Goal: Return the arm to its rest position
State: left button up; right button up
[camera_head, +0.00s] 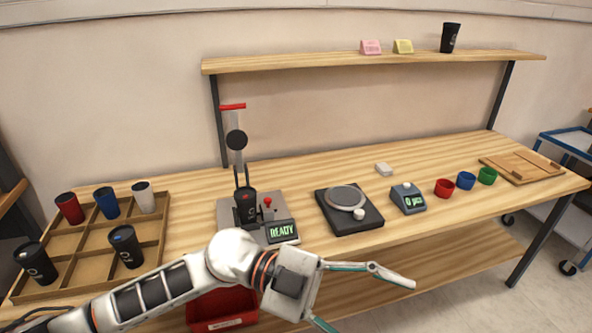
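My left arm comes in from the lower left, and its gripper (366,299) is open and empty. It is in front of the table's front edge, with its fingers spread wide apart. The laser marker (235,142) stands on the table behind it, with a black tumbler (246,205) in it and a display (282,231) reading READY. My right arm and gripper do not show.
A wooden tray (88,243) with several tumblers is at the left. A red bin (221,309) is partly hidden below my arm. A black plate device (349,209), a counter box (408,198), coloured cups (466,181) and a board (521,167) stand to the right.

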pick_arm(q)
jog(key=w+a+r+n+t+h, duration=0.25)
jog(key=w+n+t+h, duration=0.35)
jog(key=w+n+t, duration=0.5)
jog(key=w+a+f+n+t+y, duration=0.3)
jog(key=a+f+n+t+y, duration=0.2)
jog(key=a+f+t, duration=0.15)
jog(key=w+a+f+n+t+y, duration=0.3)
jog(key=a+f+n+t+y, duration=0.25)
jog(key=f, duration=0.25)
jog(key=s+a+f+n+g+y, duration=0.1)
jog(key=s+a+f+y, duration=0.2)
jog(key=a+f, duration=0.3)
jog(key=s+a+f+n+g+y, duration=0.2)
jog(key=s+a+f, duration=0.4)
jog(key=f, duration=0.6)
jog(key=s+a+f+n+g+y, duration=0.1)
jog(key=s+a+f+y, duration=0.3)
jog(key=f, duration=0.5)
jog(key=shift+s+a+g, duration=0.6)
jog(key=shift+a, duration=0.4)
